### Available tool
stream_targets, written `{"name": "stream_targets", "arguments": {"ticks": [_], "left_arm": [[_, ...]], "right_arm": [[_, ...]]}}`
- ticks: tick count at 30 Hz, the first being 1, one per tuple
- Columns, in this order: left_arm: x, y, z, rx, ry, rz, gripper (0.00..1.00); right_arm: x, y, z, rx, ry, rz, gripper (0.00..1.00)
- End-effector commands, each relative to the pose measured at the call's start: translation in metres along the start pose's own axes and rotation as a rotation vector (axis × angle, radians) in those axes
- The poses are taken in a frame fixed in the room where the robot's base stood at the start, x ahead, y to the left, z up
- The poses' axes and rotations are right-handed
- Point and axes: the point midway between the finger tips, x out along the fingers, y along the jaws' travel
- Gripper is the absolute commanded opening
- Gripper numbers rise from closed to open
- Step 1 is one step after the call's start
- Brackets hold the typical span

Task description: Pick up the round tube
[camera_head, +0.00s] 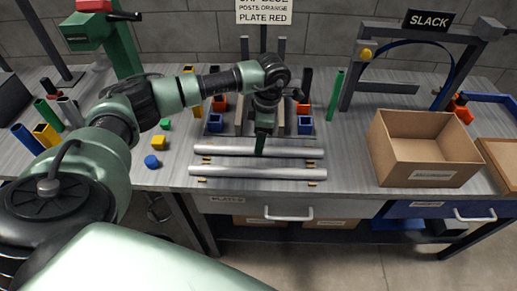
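Two long silver round tubes lie side by side across the front of the bench: the rear tube (225,150) and the front tube (240,173). Each rests on small yellowish supports near its ends. My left gripper (261,145) points down at the rear tube, near its middle. Its dark green fingers overlap that tube in the picture and are seen edge-on, so their gap is hidden. I cannot tell whether they touch or hold the tube. My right gripper is not in view.
An open cardboard box (425,150) stands to the right. Coloured blocks and upright tubes, such as a blue one (27,138), stand at the left. A blue ball (151,161) lies left of the silver tubes. A green upright rod (336,95) stands behind right.

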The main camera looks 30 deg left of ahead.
Motion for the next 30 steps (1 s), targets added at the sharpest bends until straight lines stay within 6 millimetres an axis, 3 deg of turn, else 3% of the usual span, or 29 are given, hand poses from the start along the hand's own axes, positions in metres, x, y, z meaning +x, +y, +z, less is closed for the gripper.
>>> {"name": "stream_targets", "arguments": {"ticks": [3, 7, 16, 17, 22, 30], "left_arm": [[0.017, -0.002, 0.002, 0.001, 0.002, -0.005, 0.55], [0.034, -0.001, 0.003, 0.001, 0.000, -0.002, 0.55], [0.041, -0.001, 0.004, 0.002, -0.002, -0.001, 0.55], [0.041, -0.001, 0.004, 0.002, -0.002, -0.001, 0.49], [0.040, -0.001, 0.004, 0.002, -0.002, -0.001, 0.02], [0.040, -0.001, 0.004, 0.002, -0.003, 0.000, 0.00]], "right_arm": [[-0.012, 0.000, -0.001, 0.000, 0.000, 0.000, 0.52], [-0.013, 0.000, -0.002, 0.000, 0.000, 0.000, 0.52], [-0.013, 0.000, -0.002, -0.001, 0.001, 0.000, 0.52], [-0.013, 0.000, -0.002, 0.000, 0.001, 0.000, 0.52], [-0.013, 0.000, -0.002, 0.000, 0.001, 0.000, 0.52], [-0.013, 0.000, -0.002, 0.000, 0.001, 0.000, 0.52]]}}
